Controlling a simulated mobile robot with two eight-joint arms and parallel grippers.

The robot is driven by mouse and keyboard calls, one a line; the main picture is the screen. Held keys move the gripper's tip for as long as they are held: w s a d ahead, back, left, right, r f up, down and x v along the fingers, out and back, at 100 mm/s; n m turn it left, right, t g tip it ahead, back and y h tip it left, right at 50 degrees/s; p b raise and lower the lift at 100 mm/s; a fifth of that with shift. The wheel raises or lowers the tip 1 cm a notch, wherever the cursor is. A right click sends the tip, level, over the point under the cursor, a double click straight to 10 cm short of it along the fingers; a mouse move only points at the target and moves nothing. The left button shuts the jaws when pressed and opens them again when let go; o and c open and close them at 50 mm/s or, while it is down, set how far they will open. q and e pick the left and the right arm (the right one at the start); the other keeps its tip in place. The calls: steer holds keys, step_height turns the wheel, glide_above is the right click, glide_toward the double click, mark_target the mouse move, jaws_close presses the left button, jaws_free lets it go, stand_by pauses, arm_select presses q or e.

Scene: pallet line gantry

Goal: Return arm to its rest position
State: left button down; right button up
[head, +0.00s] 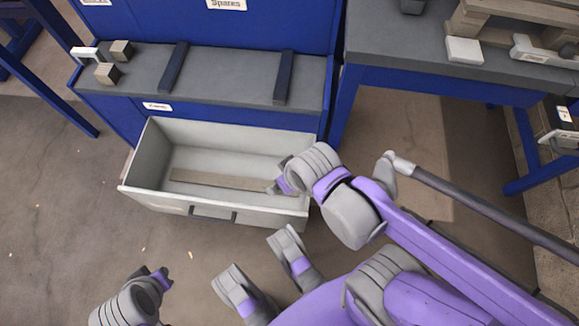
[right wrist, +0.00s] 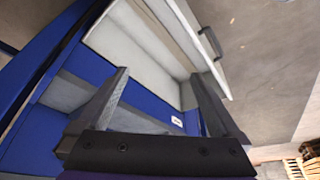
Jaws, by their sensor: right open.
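My right arm reaches in from the right in the head view. Its gripper (head: 280,184) is over the right end of an open, pale grey drawer (head: 160,203). In the right wrist view my right gripper (right wrist: 158,76) has its two dark fingers spread wide apart, with nothing between them. The drawer (right wrist: 140,40) lies beyond these fingers, with its dark handle at the upper right. A grey and purple part of my left arm shows at the bottom left of the head view, near the left gripper (head: 160,280); its jaw opening cannot be made out.
The drawer is pulled out from a blue cabinet (head: 225,113); a flat brown strip (head: 225,182) lies inside. Small blocks (head: 107,73) stand on the cabinet's grey ledge. A blue-legged table (head: 400,55) at the right holds a wooden pallet (head: 500,20).

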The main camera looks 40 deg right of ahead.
steer(key=shift+s+d, duration=0.1)
steer(key=shift+s, duration=0.55)
